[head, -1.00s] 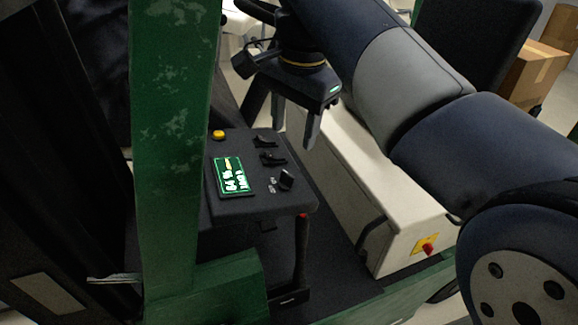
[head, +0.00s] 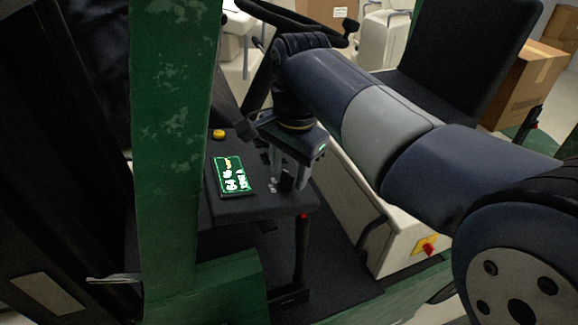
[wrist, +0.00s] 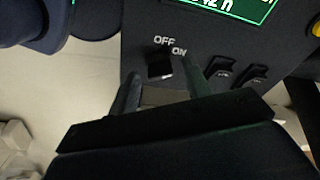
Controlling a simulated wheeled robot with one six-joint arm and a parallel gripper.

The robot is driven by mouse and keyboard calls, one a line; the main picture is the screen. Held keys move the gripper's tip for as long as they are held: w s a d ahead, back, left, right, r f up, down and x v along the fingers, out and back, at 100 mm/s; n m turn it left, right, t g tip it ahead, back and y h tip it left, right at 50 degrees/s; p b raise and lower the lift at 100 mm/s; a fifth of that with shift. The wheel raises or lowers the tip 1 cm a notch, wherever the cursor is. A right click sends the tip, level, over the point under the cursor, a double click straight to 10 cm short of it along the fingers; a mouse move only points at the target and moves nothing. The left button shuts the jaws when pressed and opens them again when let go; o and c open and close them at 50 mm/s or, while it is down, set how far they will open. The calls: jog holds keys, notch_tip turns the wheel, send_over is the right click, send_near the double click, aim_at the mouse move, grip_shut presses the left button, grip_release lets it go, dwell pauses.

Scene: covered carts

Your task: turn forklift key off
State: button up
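The key (wrist: 160,66) is a small black block on the dark console (head: 235,207). In the wrist view it sits just below the white OFF (wrist: 164,41) and ON labels; I cannot tell which one it points to. My gripper (head: 288,176) points down at the console's right part. In the wrist view its two fingers are apart, one to each side of the key, with gaps visible. I cannot tell how deep the fingertips reach. In the head view the fingers partly hide the key.
A lit green display (head: 230,175) and a yellow button (head: 218,134) are on the console. Two black levers (wrist: 220,70) stand close right of the gripper in the wrist view. A green post (head: 175,150), steering wheel (head: 290,17) and black seat (head: 455,60) surround it.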

jog(key=c, duration=0.9)
jog(key=shift+n, duration=0.3)
jog(key=n+y, duration=0.1)
jog(key=n, duration=0.4)
jog(key=shift+d+t+p, duration=0.1)
jog(key=shift+t+p, duration=0.2)
jog(key=n+y, duration=0.1)
jog(key=n, duration=0.5)
jog(key=o, duration=1)
